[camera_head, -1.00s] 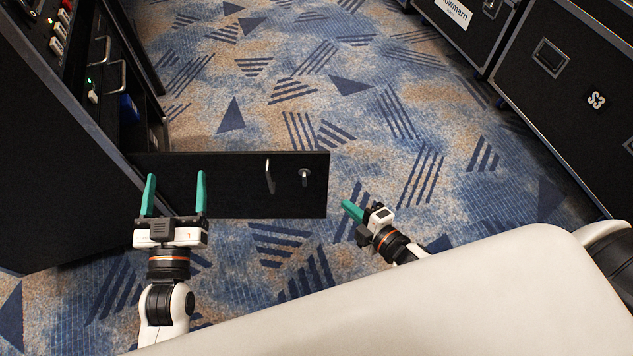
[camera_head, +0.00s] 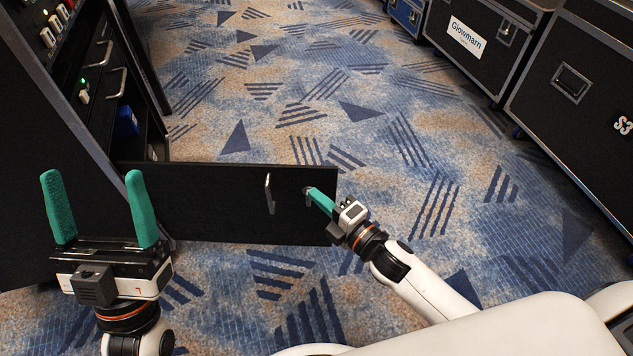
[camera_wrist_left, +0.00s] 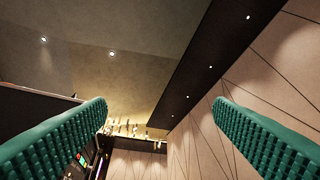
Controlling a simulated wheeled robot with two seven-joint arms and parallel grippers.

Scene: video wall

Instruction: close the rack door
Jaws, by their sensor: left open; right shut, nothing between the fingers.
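The black rack (camera_head: 45,215) stands at the left. Its low black door (camera_head: 225,210) is swung out to the right, with a metal handle (camera_head: 269,193) on its face. My right gripper (camera_head: 309,192) is shut and empty, its fingertips at the door's right part, over the place of the door's round lock. I cannot tell whether they touch it. My left gripper (camera_head: 97,207) is open and empty, raised in front of the rack and the door's hinge side.
Black flight cases (camera_head: 578,85) line the right side, one with a Glowmarn label (camera_head: 466,38). A blue object (camera_head: 127,121) sits inside the rack opening. The patterned carpet (camera_head: 300,100) beyond the door is clear.

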